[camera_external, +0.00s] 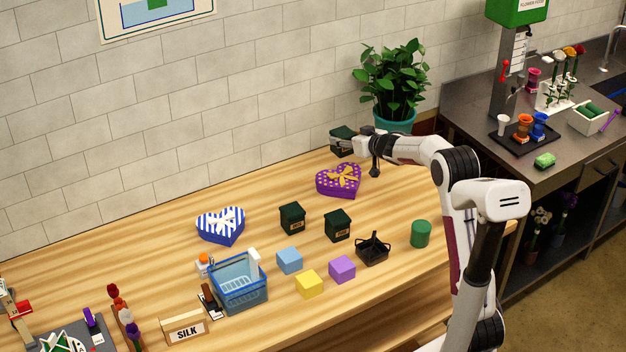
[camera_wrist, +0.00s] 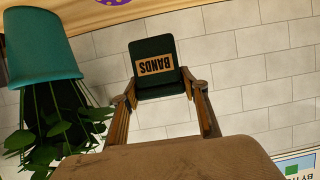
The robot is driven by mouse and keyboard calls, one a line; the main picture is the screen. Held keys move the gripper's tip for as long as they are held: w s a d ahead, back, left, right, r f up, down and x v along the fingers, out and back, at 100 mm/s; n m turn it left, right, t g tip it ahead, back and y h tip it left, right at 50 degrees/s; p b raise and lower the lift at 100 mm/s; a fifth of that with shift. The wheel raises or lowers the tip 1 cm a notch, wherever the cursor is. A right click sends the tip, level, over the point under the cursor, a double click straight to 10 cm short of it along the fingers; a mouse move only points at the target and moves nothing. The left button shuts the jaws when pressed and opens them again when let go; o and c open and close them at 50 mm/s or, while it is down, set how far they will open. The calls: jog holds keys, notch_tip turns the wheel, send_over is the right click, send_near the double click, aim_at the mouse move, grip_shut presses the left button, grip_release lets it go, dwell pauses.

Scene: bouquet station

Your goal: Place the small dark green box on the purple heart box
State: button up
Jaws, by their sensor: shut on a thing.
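A small dark green box labelled BANDS (camera_wrist: 152,50) is held between the two fingertips of my gripper (camera_wrist: 160,88). In the external view this dark green box (camera_external: 342,140) is in the air near the wall, and my gripper (camera_external: 359,142) reaches it from the right.
Two more dark green boxes (camera_external: 292,217) (camera_external: 337,225) stand on the table in front of the heart box. A potted plant (camera_external: 391,80) stands close behind my gripper. A blue striped heart box (camera_external: 221,226), coloured cubes (camera_external: 342,269) and a black basket (camera_external: 373,248) are further off.

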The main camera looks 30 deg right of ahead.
aim_at(349, 155)
jog(key=shift+d, duration=0.35)
jog(key=shift+f, duration=0.1)
jog(key=shift+f, duration=0.1)
jog(key=shift+f, duration=3.05)
jog(key=shift+f, duration=1.85)
jog(key=shift+f, duration=0.15)
jog(key=o, duration=1.2)
